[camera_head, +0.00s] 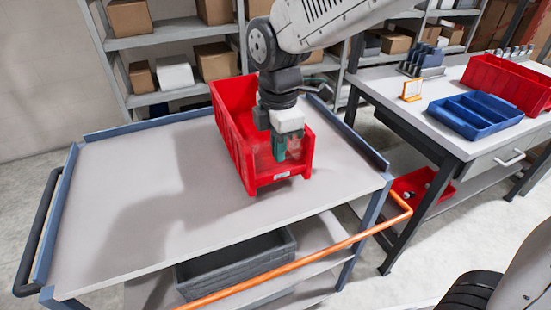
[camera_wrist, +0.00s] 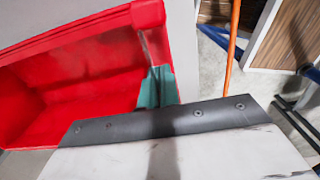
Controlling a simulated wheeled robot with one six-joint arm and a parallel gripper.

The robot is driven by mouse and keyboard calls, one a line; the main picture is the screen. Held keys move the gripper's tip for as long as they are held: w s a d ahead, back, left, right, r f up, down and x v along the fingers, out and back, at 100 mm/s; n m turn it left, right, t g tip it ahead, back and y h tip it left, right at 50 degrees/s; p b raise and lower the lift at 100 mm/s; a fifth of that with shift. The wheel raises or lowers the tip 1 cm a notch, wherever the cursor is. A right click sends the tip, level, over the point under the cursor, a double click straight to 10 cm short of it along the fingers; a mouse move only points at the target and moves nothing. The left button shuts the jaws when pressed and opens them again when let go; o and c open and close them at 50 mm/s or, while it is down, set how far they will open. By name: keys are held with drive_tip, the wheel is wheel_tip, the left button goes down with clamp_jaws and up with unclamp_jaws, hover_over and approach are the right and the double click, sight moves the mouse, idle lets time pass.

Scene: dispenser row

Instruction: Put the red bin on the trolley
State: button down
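A red open bin (camera_head: 236,130) is over the right part of the trolley's grey top (camera_head: 130,190). It looks upright and appears to rest on the top, though contact under it is hidden. My gripper (camera_head: 285,148) points down at the bin's near end, with its teal fingers at or inside the wall. In the wrist view, the bin (camera_wrist: 75,75) fills the left side and looks empty. A teal finger (camera_wrist: 157,88) overlaps the bin's wall there. The other finger is mostly hidden, so I cannot tell whether they grip the wall.
The trolley has an orange bar (camera_head: 300,262) in front and a dark grey crate (camera_head: 235,262) on its lower shelf. A workbench at right bears another red bin (camera_head: 505,82) and a blue tray (camera_head: 475,115). Shelves with boxes stand behind. The trolley's left top is clear.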

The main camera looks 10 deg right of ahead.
sight(276, 166)
drive_tip(key=shift+w+a, duration=0.15)
drive_tip(key=shift+a, duration=0.1)
drive_tip(key=shift+f, duration=1.75)
drive_tip(key=shift+f, duration=0.15)
drive_tip(key=c, duration=1.6)
unclamp_jaws()
drive_tip(key=shift+c, duration=0.2)
